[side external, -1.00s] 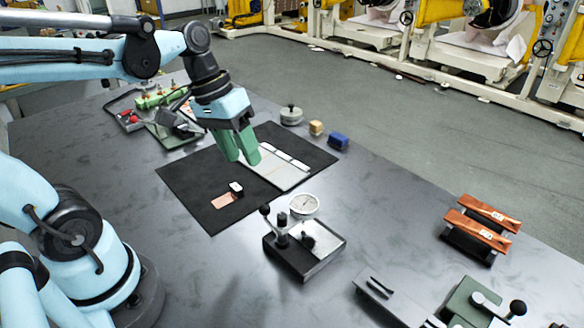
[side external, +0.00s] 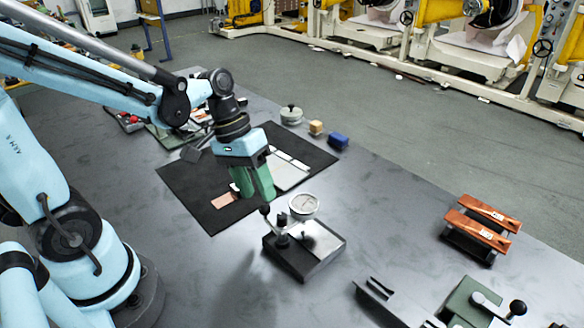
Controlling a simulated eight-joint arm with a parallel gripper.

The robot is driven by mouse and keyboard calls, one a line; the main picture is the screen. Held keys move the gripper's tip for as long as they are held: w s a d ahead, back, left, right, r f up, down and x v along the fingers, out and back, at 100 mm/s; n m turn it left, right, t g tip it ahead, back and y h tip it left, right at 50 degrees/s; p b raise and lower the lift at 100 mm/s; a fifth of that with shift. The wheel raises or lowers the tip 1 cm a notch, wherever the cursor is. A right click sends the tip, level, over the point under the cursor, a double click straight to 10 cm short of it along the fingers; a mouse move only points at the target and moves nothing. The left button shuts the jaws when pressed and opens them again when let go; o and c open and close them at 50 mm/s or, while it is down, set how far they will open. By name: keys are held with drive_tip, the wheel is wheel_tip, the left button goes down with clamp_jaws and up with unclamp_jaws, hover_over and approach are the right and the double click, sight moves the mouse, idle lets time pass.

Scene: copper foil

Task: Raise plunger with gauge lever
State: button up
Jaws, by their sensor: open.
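The dial gauge (side external: 304,206) stands on a dark block base with a light top plate (side external: 325,240). Its lever, with a black ball knob (side external: 265,209), rises at the left side of the stand. The plunger under the dial is too small to make out clearly. My gripper (side external: 258,196), with green fingers pointing down, is just behind and above the lever knob in the picture. I cannot tell whether it touches the knob. The fingers look close together from this side, and I see nothing held between them.
A black mat (side external: 190,198) bears a copper piece (side external: 222,201) and a pale plate (side external: 290,174). A round lidded pot (side external: 291,116), a wooden block (side external: 316,128) and a blue block (side external: 338,141) stand behind. Copper strips (side external: 482,224) rest on a stand at right. The table between is clear.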

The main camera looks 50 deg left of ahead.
sight(263, 206)
drive_tip(key=shift+x, duration=1.65)
drive_tip(key=shift+c, duration=0.3)
clamp_jaws()
